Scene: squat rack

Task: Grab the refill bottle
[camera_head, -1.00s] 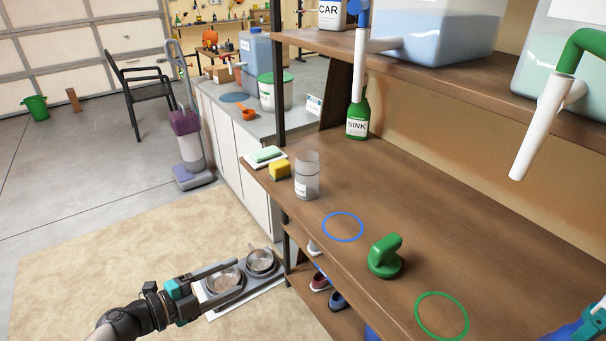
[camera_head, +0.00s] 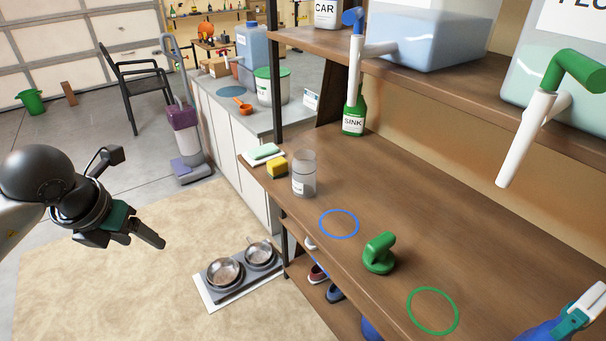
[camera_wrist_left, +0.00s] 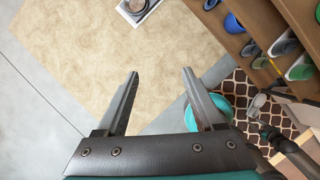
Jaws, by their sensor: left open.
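A clear, grey-tinted bottle (camera_head: 304,176) with a white label stands upright and uncapped on the wooden shelf, near its left end. It seems to be the refill bottle; its label is too small to read. My left gripper (camera_head: 150,238) is over the beige rug, left of the shelf and well apart from the bottle. In the left wrist view its two fingers (camera_wrist_left: 160,82) are spread with nothing between them. The bottle is not in the wrist view.
A green cap-like piece (camera_head: 379,254), a blue ring (camera_head: 339,223) and a green ring (camera_head: 432,310) are on the shelf. A yellow sponge (camera_head: 277,168) is left of the bottle. A green SINK bottle (camera_head: 354,114) stands behind. Spouts (camera_head: 524,140) hang from large containers above.

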